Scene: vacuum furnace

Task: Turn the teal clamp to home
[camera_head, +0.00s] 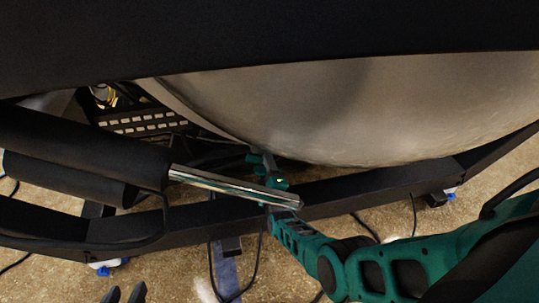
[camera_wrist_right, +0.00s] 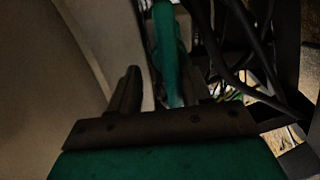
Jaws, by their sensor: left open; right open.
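The teal clamp (camera_wrist_right: 167,45) shows in the right wrist view as a long teal bar beside the pale vessel wall. My right gripper (camera_wrist_right: 160,82) is open, with the bar's lower part between its dark fingers; I cannot tell whether they touch it. In the head view, a small teal piece (camera_head: 256,159) shows at the lower edge of the vessel, near the end of my right arm. The chrome rod partly hides my right gripper there. My left gripper (camera_head: 125,295) shows only its dark fingertips at the bottom edge, open and away from the clamp.
The big metal vessel (camera_head: 350,110) fills the upper middle. A chrome rod (camera_head: 235,187) with a black housing crosses in front of my right gripper. A black frame beam (camera_head: 380,184) runs below. Dark cables (camera_wrist_right: 235,75) hang right of the clamp.

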